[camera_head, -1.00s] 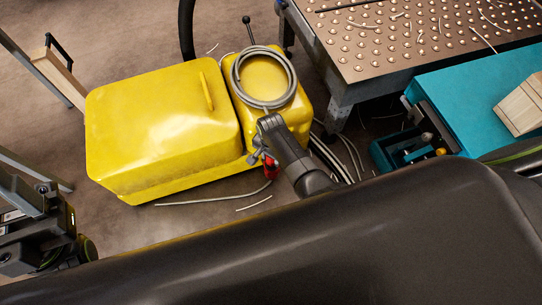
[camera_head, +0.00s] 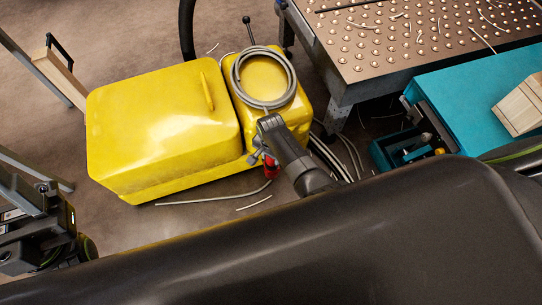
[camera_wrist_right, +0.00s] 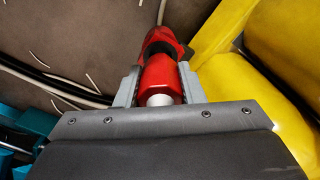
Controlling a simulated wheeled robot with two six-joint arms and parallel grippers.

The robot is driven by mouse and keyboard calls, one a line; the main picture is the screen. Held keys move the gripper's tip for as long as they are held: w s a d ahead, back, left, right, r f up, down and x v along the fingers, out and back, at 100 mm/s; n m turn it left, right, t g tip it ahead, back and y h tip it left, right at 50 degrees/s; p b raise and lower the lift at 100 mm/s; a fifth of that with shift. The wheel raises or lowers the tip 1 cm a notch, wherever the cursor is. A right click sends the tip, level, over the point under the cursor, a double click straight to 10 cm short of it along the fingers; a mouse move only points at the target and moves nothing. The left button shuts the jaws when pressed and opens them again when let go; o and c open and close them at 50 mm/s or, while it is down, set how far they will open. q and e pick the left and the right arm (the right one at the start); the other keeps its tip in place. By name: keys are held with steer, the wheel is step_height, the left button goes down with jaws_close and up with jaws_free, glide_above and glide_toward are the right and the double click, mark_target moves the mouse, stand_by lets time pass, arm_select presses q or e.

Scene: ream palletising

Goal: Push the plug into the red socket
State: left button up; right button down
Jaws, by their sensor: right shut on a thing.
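My right gripper (camera_head: 264,158) is beside the front right side of the yellow machine. In the right wrist view its two grey fingers (camera_wrist_right: 158,88) are shut on a red plug (camera_wrist_right: 158,78) with a pale end toward the camera. A darker red part (camera_wrist_right: 160,42), seemingly the socket, lies straight beyond the plug and lines up with it. The plug hides where they meet, so I cannot tell how deep it sits. In the head view only a little red (camera_head: 271,168) shows below the fingers. Part of my left arm shows at the lower left; its fingers cannot be made out.
The yellow machine (camera_head: 160,120) carries a coiled grey hose (camera_head: 238,77) on top. Loose cables lie on the floor. A ball-transfer table (camera_head: 400,45) and a teal machine (camera_head: 465,95) stand to the right. My dark body fills the bottom.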

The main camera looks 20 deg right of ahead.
mark_target(271, 161)
steer(key=shift+p, duration=0.5)
stand_by(0.6)
steer(key=shift+f+b, duration=1.2)
steer(key=shift+f, duration=0.4)
steer(key=c, duration=0.9)
jaws_free()
